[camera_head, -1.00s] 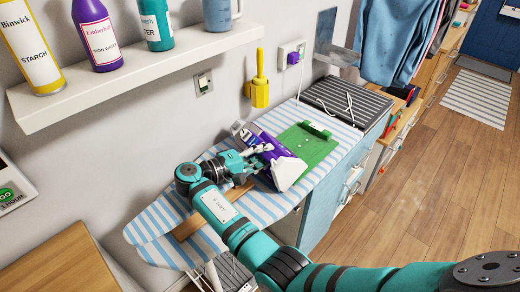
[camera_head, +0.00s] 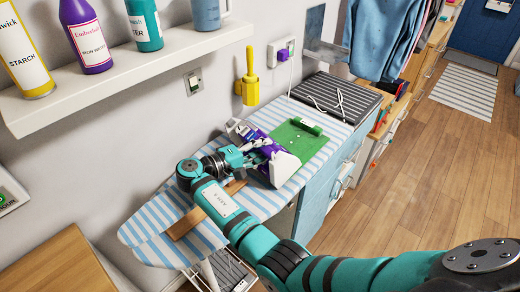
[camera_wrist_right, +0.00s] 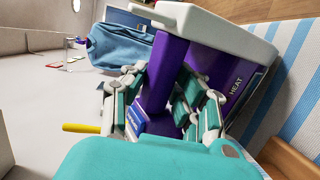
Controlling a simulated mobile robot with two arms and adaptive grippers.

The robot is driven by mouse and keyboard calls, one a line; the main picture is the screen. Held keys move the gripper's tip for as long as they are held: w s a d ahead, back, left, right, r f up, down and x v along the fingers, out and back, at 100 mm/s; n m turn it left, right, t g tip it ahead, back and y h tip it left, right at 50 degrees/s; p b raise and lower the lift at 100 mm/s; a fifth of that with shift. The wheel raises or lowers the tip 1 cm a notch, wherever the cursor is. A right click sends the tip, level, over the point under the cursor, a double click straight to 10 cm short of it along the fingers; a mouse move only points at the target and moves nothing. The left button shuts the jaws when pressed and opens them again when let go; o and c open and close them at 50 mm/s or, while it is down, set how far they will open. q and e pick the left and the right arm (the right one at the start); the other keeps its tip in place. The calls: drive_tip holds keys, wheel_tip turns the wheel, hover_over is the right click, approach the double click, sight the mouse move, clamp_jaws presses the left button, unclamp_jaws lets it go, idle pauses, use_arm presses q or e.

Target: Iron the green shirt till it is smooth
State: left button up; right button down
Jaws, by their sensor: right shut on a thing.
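A green shirt (camera_head: 302,142) lies on the blue-and-white striped ironing board (camera_head: 160,214), toward its far end. A purple and white iron (camera_head: 285,168) is just in front of the shirt, its white part at the shirt's near edge. My right gripper (camera_head: 264,152) is shut on the iron's purple handle. The right wrist view shows the fingers on both sides of the handle (camera_wrist_right: 165,70). From these views I cannot tell whether the iron touches the board. Part of the shirt is hidden behind the iron. My left gripper is not in view.
A brown wooden strip (camera_head: 190,222) lies on the board at the near side. A dark ribbed rest (camera_head: 337,97) with a white cord is beyond the shirt. A yellow holder (camera_head: 251,90) hangs on the wall. A shelf with bottles (camera_head: 120,82) juts out at upper left.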

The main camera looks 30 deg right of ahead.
sight(273, 157)
drive_tip(key=shift+d+f, duration=0.15)
drive_tip(key=shift+d, duration=0.4)
drive_tip(key=shift+s+r+p, duration=0.2)
drive_tip(key=shift+s+p, duration=0.05)
drive_tip(key=shift+p, duration=0.35)
drive_tip(key=s+d+p, duration=0.1)
drive_tip(key=s+p, duration=0.1)
drive_tip(key=p, duration=0.1)
drive_tip(key=shift+s+d+r, duration=0.15)
drive_tip(key=shift+s+d, duration=0.25)
drive_tip(key=shift+s+d+p, duration=0.3)
drive_tip(key=shift+s+p, duration=0.1)
drive_tip(key=shift+p, duration=0.1)
drive_tip(key=shift+d, duration=0.1)
